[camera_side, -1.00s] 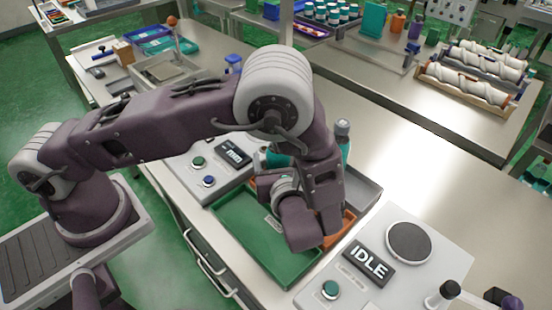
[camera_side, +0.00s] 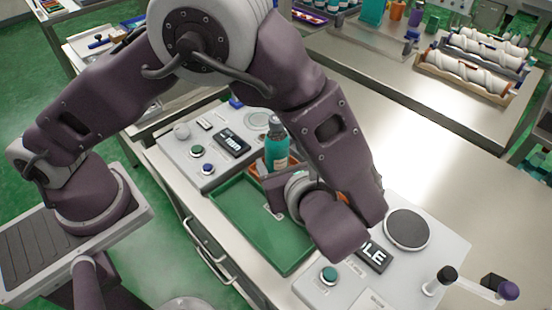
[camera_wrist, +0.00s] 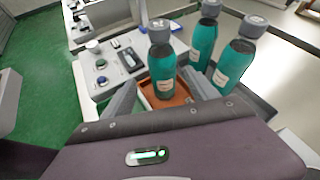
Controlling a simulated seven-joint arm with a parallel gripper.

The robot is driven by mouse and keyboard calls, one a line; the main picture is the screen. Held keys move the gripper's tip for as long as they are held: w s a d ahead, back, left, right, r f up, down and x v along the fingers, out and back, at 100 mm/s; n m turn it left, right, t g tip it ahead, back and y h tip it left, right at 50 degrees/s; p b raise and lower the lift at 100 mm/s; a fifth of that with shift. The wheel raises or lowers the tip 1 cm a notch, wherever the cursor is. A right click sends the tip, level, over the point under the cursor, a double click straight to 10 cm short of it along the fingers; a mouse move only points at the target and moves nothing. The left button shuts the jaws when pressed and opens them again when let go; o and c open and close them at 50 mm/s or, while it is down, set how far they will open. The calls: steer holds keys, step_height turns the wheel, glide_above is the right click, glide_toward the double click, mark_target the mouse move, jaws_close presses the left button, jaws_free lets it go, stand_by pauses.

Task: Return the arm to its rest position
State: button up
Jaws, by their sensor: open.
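My gripper (camera_wrist: 160,97) shows in the wrist view with its two grey fingers spread apart. A teal bottle (camera_wrist: 161,72) with a grey cap stands upright in the orange tray (camera_wrist: 178,97), beyond the fingers and seen between them. I see no contact between the fingers and the bottle. In the side view, my wrist hangs over the right part of the green tray (camera_side: 238,218) and the edge of the right-hand machine (camera_side: 440,246). My fingertips are hidden there behind my arm.
The left machine (camera_side: 222,128) has buttons and a display. Two more teal bottles (camera_wrist: 204,40) (camera_wrist: 235,62) stand right of the first one. The right machine's display (camera_side: 374,254) is partly covered by my wrist. The bench to the right (camera_side: 470,190) is clear.

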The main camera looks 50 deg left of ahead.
step_height(320, 180, up, 7)
steer(key=w+a+n+g+h, duration=0.2)
steer(key=a+n+h, duration=0.1)
steer(key=n+h, duration=0.15)
steer(key=s+a+r+n+h, duration=0.3)
steer(key=s+a+r+n, duration=0.1)
steer(key=s+n, duration=0.5)
steer(key=s+a+r+n+t+h, duration=0.1)
steer(key=s+a+r+n+h, duration=0.2)
steer(key=s+r+n, duration=0.3)
steer(key=shift+s+a+n, duration=0.55)
steer(key=shift+s+n, duration=0.8)
steer(key=shift+s, duration=0.2)
steer(key=shift+r+h, duration=0.1)
steer(key=shift+h, duration=0.15)
